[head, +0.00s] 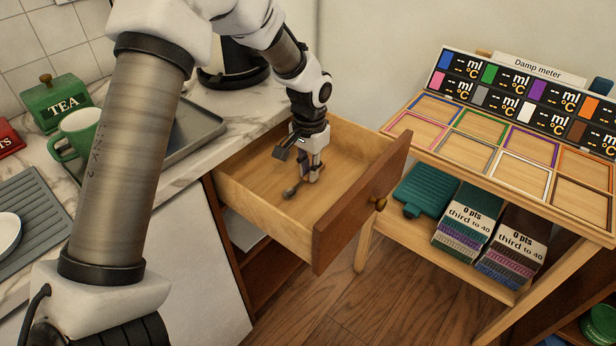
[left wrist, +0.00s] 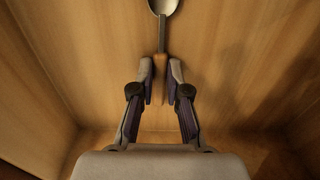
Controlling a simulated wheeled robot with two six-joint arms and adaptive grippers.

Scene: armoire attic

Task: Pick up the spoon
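The spoon (head: 289,193) lies in the open wooden drawer (head: 245,196), its dark bowl toward the front-left in the head view. In the left wrist view the spoon (left wrist: 162,8) shows at the top, with its handle running down between my fingers. My left gripper (head: 307,172) points down into the drawer. In the left wrist view the left gripper (left wrist: 160,78) is open, one finger on each side of the handle, with narrow gaps showing. My right gripper is not in view.
A marble counter (head: 190,150) with a tray, green mug (head: 78,135) and tea tin (head: 62,103) is at left. A wooden stand (head: 480,150) with coloured frames is at right.

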